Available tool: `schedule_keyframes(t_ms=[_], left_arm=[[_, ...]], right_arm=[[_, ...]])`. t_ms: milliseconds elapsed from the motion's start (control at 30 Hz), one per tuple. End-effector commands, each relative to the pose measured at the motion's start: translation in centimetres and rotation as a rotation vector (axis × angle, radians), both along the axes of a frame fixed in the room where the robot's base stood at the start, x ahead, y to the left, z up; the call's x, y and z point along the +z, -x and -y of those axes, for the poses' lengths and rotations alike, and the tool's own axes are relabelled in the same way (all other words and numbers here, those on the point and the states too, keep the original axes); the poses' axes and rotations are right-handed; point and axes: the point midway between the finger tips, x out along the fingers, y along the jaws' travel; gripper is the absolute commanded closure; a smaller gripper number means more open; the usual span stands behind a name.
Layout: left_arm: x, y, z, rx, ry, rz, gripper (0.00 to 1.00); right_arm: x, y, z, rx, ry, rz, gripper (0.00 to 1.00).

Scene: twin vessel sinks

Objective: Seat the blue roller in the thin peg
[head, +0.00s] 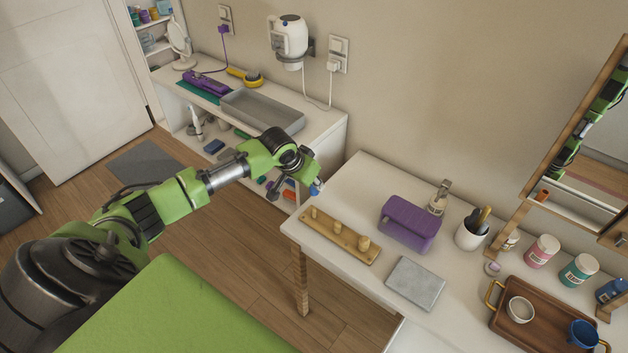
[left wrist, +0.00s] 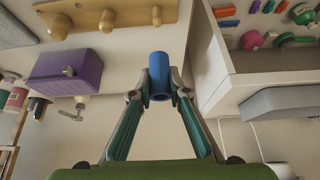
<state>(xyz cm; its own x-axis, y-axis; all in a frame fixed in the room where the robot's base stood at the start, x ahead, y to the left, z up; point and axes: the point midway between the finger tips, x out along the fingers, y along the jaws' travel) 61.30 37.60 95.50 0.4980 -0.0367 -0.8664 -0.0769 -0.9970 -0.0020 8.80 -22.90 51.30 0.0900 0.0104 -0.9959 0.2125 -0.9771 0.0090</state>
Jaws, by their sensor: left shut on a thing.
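The blue roller (head: 317,188) is a short hollow cylinder. My left gripper (head: 309,183) is shut on it and holds it in the air beyond the left end of the wooden peg board. In the left wrist view the roller (left wrist: 159,72) sits between the two fingertips (left wrist: 159,92), its open end showing. The peg board (head: 349,242) lies on the white counter and bears three bare upright pegs of differing thickness. The thin peg (head: 314,212) is at the left end, nearest the roller; it also shows in the left wrist view (left wrist: 157,16). Roller and peg are apart. My right gripper is not in view.
A purple case (head: 409,222) and a grey slab (head: 415,284) lie beside the peg board. A cup with brushes (head: 470,236) and a wooden tray (head: 530,318) stand further right. A gap separates the counter from the white shelf unit (head: 328,139).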

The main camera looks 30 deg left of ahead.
Motion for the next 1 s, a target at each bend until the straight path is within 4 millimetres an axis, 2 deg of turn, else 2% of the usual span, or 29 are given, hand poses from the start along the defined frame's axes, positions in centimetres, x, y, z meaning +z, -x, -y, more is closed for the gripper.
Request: schedule_keyframes(t_ms=[500,700,1000], left_arm=[[-5.0,0.0,0.0,0.0,0.001,-0.002,0.94],[-5.8,0.0,0.0,0.001,0.0,-0.001,0.94],[-5.8,0.0,0.0,0.0,0.0,0.0,0.94]], right_arm=[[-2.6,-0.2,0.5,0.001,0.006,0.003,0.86],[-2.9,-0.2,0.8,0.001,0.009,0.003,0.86],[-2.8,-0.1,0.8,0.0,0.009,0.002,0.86]])
